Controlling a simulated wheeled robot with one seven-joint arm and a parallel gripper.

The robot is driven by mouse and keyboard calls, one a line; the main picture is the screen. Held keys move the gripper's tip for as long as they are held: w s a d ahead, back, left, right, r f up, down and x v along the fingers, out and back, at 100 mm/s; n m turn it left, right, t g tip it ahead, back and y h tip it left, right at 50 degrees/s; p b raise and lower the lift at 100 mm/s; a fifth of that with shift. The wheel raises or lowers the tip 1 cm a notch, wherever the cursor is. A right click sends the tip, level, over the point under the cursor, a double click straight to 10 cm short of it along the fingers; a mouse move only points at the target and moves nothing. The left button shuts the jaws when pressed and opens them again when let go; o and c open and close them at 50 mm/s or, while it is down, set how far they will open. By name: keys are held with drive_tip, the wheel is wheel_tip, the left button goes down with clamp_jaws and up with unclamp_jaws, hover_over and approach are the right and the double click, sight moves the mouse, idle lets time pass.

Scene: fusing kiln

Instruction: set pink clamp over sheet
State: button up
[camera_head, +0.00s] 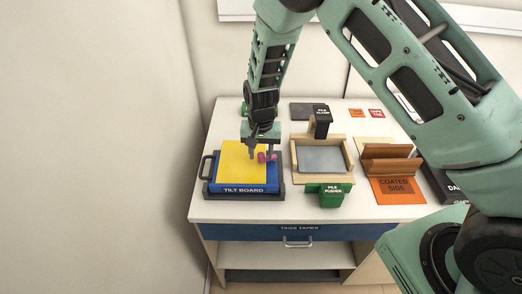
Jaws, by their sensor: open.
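The tilt board (258,188) is a blue block in a dark frame at the left of the table. A yellow sheet (232,172) lies on top of it. The small pink clamp (261,157) is at the right part of the yellow sheet, partly hidden by my fingers. My gripper (262,153) points down right at the clamp, with its jaws open. I cannot tell whether the clamp touches the sheet or whether a finger touches the clamp.
A wooden-framed grey tray (296,160) with a green pile pusher (331,196) stands right of the tilt board. Farther right are a brown wooden stand (390,151) and an orange "coated side" sheet (397,187). A green object (243,109) is behind my gripper. The table's front strip is clear.

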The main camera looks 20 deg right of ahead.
sight(261, 155)
clamp_jaws()
drive_tip(key=shift+s+f+n+b, duration=0.1)
drive_tip(key=shift+n+b, duration=0.3)
unclamp_jaws()
wheel_tip(261, 155, up, 18)
drive_tip(key=b, duration=0.3)
drive_tip(key=shift+f, duration=0.15)
